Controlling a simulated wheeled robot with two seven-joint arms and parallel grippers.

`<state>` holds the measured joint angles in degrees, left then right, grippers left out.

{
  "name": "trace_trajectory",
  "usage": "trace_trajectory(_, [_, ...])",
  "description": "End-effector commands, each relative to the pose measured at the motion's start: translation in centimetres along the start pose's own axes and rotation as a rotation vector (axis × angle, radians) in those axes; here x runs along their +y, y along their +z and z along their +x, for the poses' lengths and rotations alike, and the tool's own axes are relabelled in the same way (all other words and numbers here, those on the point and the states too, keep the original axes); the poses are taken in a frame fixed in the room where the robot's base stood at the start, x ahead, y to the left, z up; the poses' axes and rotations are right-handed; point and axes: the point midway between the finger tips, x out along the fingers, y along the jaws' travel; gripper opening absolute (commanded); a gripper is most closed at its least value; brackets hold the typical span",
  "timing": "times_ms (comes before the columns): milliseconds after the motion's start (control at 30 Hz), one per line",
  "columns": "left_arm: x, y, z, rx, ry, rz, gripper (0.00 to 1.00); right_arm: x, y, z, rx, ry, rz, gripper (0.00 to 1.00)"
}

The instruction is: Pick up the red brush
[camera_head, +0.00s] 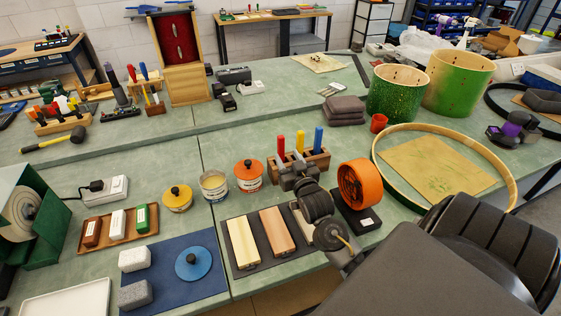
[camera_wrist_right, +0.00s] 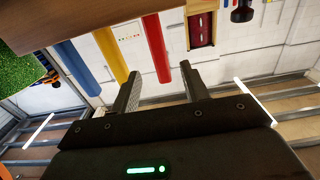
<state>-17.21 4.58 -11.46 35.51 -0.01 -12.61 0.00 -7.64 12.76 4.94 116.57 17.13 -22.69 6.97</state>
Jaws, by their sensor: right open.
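The red brush (camera_head: 281,147) stands upright by its red handle at the left end of a wooden block (camera_head: 318,166). A yellow-handled brush (camera_head: 300,143) and a blue-handled brush (camera_head: 318,140) stand beside it. My right gripper (camera_head: 289,172) is in front of the block, low near the red handle, and holds nothing. In the right wrist view, my right gripper (camera_wrist_right: 158,70) is open, and the red handle (camera_wrist_right: 155,48) shows between its fingertips; I cannot tell how deep it sits between them. Yellow and blue handles show to its left. My left gripper is not in view.
An orange ring on a black stand (camera_head: 360,186) is just right of my right wrist. An orange-lidded tin (camera_head: 249,175) stands to the left. A large wooden hoop (camera_head: 505,170) lies farther right.

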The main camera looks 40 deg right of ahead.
Motion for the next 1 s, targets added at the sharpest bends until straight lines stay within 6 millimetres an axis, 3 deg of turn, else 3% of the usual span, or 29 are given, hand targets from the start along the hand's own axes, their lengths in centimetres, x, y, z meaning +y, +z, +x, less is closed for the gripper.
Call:
trace_trajectory(333, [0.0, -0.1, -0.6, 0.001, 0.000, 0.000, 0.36, -0.2, -0.2, 1.9, -0.001, -0.004, 0.000, 0.45])
trace_trajectory(633, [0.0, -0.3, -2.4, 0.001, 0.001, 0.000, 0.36, -0.2, -0.6, 6.0, -0.001, -0.004, 0.000, 0.45])
trace_trajectory(967, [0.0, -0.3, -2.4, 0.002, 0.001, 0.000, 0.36, -0.2, -0.3, 6.6, -0.001, -0.005, 0.001, 0.45])
trace_trajectory(1000, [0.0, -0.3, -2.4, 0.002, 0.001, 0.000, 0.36, -0.2, -0.3, 6.6, -0.001, -0.005, 0.001, 0.40])
